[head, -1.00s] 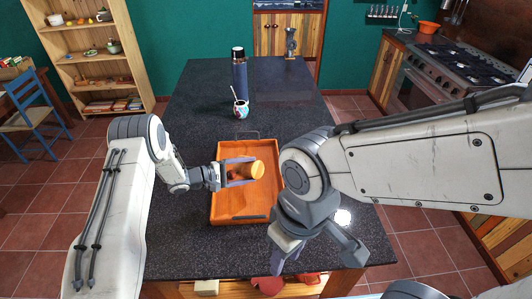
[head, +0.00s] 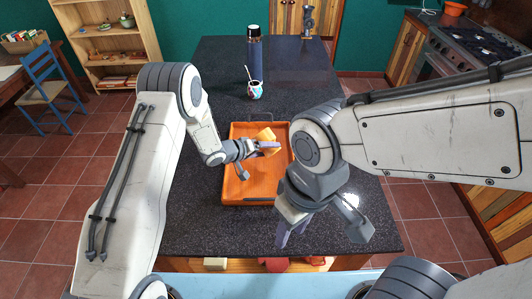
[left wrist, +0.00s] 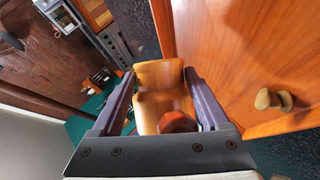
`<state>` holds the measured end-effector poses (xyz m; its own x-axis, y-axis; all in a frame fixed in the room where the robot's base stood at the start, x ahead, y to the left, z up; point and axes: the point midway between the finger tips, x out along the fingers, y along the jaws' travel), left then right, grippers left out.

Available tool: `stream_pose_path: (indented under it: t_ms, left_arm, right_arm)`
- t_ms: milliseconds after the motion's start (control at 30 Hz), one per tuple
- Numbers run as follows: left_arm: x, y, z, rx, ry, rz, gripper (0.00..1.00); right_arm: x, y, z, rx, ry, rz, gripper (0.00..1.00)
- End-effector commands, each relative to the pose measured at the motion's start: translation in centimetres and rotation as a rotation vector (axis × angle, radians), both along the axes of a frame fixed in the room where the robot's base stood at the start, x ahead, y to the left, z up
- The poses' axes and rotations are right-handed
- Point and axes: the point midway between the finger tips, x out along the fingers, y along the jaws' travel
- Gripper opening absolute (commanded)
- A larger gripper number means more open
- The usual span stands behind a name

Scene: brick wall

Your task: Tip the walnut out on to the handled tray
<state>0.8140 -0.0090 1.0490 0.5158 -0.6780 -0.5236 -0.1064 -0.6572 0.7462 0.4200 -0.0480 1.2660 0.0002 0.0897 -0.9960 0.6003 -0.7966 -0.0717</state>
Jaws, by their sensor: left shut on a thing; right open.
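My left gripper (head: 268,147) is shut on a yellow-tan wooden cup (head: 265,134) and holds it tilted over the tray. In the left wrist view the cup (left wrist: 160,85) sits between the two fingers. The handled tray (head: 245,190) is orange wood and lies on the dark counter. In the left wrist view a small tan-brown lump (left wrist: 272,98), which looks like the walnut, shows against the tray (left wrist: 225,40); I cannot tell if it touches it. A reddish patch by the cup is unclear. My right gripper (head: 318,232) is open and empty, right of the tray's front.
A dark blue flask (head: 255,55) and a patterned cup with a straw (head: 256,91) stand on the counter (head: 205,90) behind the tray. A stove (head: 475,50) is at the back right.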

Motion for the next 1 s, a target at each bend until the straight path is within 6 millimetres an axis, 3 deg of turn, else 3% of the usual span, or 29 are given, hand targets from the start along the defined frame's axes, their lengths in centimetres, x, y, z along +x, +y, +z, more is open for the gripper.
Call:
stream_pose_path:
  t_ms: [33, 400, 1000]
  left_arm:
    - [0.1, 0.0, -0.5, 0.033, -0.036, 0.0, 0.12]
    - [0.4, 0.6, -0.4, 0.211, -0.215, 0.001, 0.12]
    - [1.9, 2.0, 1.3, 0.485, -0.493, 0.002, 0.12]
  right_arm:
    - [0.0, 0.0, -1.4, 0.0, 0.0, 0.001, 0.41]
    - [0.0, 0.0, -5.9, 0.0, 0.001, -0.006, 0.41]
    - [0.0, 0.0, -13.0, 0.0, 0.001, -0.009, 0.41]
